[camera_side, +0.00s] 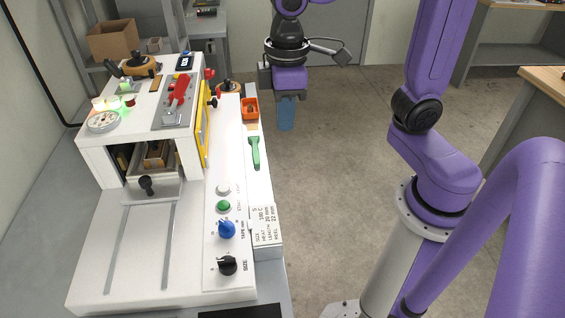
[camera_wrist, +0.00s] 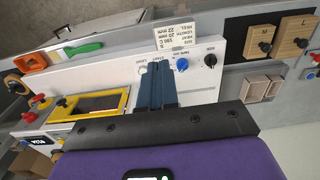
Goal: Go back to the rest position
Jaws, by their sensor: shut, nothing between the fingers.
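My gripper (camera_side: 286,113) hangs in the air to the right of the white box former (camera_side: 90,275), near the far end of the machine. Its blue fingers are shut together and hold nothing. The fingers (camera_wrist: 158,88) also show in the wrist view, pointing over the machine's control strip. Nothing touches the fingers in the side view.
The control strip holds a blue knob (camera_side: 227,229), a black knob (camera_side: 228,265) and a green button (camera_side: 223,206). A green-handled tool (camera_side: 254,153) and an orange bin (camera_side: 250,109) sit at its right edge. A red lever (camera_side: 180,90) stands on top. Open floor (camera_side: 330,170) lies right.

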